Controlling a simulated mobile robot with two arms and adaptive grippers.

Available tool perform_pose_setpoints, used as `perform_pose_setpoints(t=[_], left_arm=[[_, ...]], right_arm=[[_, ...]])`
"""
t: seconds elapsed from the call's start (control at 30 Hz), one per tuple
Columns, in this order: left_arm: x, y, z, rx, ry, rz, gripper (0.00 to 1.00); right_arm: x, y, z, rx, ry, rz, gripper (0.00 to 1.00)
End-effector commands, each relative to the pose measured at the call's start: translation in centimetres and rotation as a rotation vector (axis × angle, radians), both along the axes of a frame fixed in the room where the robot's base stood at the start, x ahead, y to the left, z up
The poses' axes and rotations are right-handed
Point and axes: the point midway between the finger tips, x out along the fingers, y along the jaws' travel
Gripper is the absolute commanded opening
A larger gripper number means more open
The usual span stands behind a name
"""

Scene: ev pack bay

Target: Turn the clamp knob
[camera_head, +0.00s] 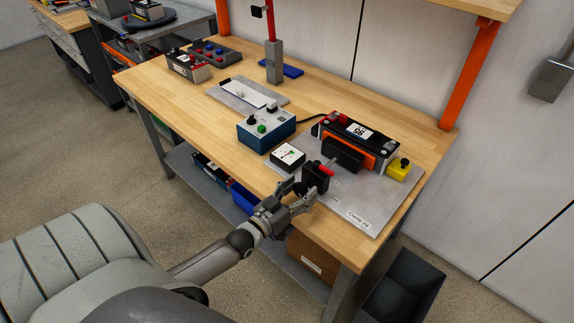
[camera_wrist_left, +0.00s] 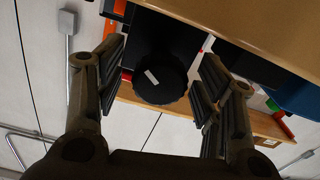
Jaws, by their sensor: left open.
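The clamp knob (camera_wrist_left: 161,82) is round, black and ridged, with a white mark on its face. It shows large in the left wrist view, between the fingers of my left gripper (camera_wrist_left: 158,88). The fingers stand apart on either side of the knob, with a visible gap on each side. In the head view my left gripper (camera_head: 300,197) is at the bench's front edge, at the near side of the black clamp block (camera_head: 317,174). The knob is largely hidden there by the fingers. The clamp stands on the grey jig plate (camera_head: 376,195), facing a black and orange battery (camera_head: 350,139).
A yellow block (camera_head: 398,168) is at the plate's right end. A white-topped box (camera_head: 287,158) and a blue control box (camera_head: 266,128) stand left of the clamp. An orange post (camera_head: 467,76) rises at the bench's back right. Open floor lies in front of the bench.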

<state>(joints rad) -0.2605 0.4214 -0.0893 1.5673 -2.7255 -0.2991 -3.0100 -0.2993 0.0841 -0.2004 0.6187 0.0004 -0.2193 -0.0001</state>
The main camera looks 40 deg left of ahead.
Motion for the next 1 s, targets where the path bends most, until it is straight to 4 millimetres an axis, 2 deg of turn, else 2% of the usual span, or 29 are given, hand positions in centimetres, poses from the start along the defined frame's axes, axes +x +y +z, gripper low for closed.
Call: perform_pose_setpoints(t=[0.6,0.8,1.0], left_arm=[[-9.7,0.8,-0.1,0.001,0.003,0.0,0.62],[-11.2,0.9,0.0,0.001,0.001,0.0,0.62],[-11.5,0.9,0.0,0.001,0.0,0.0,0.62]], right_arm=[[0.0,0.3,0.0,0.004,0.0,-0.002,0.0],[0.0,0.3,0.0,0.004,0.0,-0.002,0.0],[0.0,0.3,0.0,0.004,0.0,-0.002,0.0]])
